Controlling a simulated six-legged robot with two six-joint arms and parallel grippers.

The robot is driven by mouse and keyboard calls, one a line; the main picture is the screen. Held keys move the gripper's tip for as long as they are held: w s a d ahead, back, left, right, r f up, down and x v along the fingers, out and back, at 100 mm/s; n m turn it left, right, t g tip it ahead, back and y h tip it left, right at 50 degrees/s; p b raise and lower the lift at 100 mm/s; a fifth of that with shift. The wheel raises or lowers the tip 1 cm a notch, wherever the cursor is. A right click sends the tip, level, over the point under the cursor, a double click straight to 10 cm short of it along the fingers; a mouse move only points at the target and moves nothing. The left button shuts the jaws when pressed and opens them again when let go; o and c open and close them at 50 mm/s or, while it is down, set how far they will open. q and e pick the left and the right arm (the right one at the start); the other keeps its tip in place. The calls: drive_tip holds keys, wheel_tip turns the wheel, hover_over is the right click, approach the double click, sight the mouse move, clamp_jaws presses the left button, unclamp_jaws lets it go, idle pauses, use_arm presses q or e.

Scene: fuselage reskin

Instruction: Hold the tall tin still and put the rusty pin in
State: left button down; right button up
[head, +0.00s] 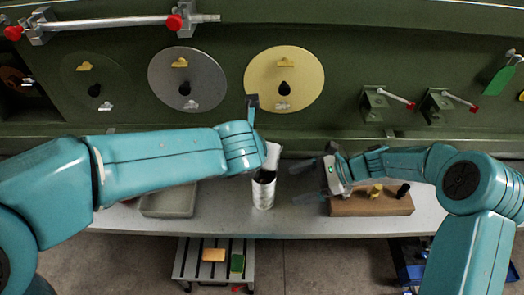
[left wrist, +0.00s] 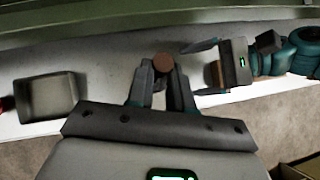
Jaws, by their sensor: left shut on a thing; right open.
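The tall tin (head: 263,192), pale with dark markings, stands upright on the bench. My left gripper (head: 268,165) is shut on its upper part. In the left wrist view, my left gripper's fingers (left wrist: 162,85) flank a round brown top (left wrist: 163,62), apparently the tin's; I cannot tell whether it is open. My right gripper (head: 304,182) is open, right of the tin and beside the wooden block (head: 345,208); it also shows in the left wrist view (left wrist: 207,68). A yellow pin (head: 376,191) and a black pin (head: 403,189) stand in the block. I cannot make out the rusty pin.
A grey tray (head: 168,212) sits on the bench (head: 225,222) left of the tin. The green wall behind bears round discs (head: 284,65) and clamps (head: 375,104). A slatted rack (head: 210,273) stands below the front edge. Bare bench lies between tray and tin.

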sight(269, 193)
drive_tip(key=shift+a+f, duration=0.15)
drive_tip(key=shift+f, duration=0.05)
drive_tip(key=x, duration=0.9)
drive_tip(key=shift+s, duration=0.1)
drive_tip(key=shift+a+f, duration=0.2)
drive_tip(key=shift+a, duration=0.1)
drive_tip(key=c, duration=0.7)
